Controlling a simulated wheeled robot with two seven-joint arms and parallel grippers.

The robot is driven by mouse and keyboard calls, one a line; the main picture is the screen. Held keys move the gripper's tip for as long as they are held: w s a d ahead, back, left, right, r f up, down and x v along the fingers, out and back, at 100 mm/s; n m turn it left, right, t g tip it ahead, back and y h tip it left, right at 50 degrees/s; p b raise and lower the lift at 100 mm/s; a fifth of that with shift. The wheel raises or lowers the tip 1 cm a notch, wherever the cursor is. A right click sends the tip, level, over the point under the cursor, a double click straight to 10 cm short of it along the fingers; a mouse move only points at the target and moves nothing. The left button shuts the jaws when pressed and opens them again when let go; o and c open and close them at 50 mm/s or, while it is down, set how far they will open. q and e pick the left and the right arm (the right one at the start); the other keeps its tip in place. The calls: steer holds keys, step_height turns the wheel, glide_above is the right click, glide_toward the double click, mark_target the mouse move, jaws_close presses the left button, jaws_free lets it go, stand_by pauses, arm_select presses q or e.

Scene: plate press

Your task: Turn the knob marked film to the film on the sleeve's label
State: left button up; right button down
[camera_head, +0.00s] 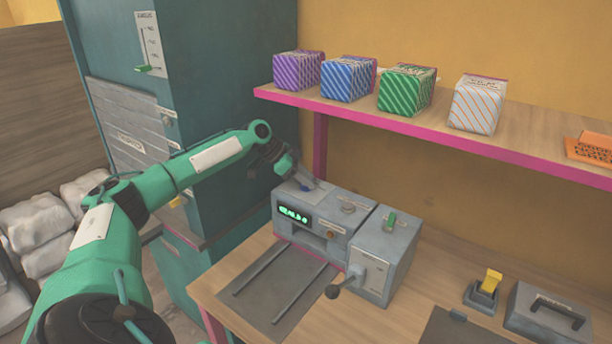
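A grey press-like machine (318,252) stands on the wooden bench, with a green lit display (293,214) on its front. The fingers are too small to tell open from shut. I cannot make out a sleeve or its label. My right gripper is not in view.
Purple, blue, green and white-orange striped boxes (405,90) stand on a pink-edged shelf (440,132) above. A yellow switch (488,283) and grey case (545,312) are at right.

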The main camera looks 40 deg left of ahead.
arm_select(q)
jaws_close()
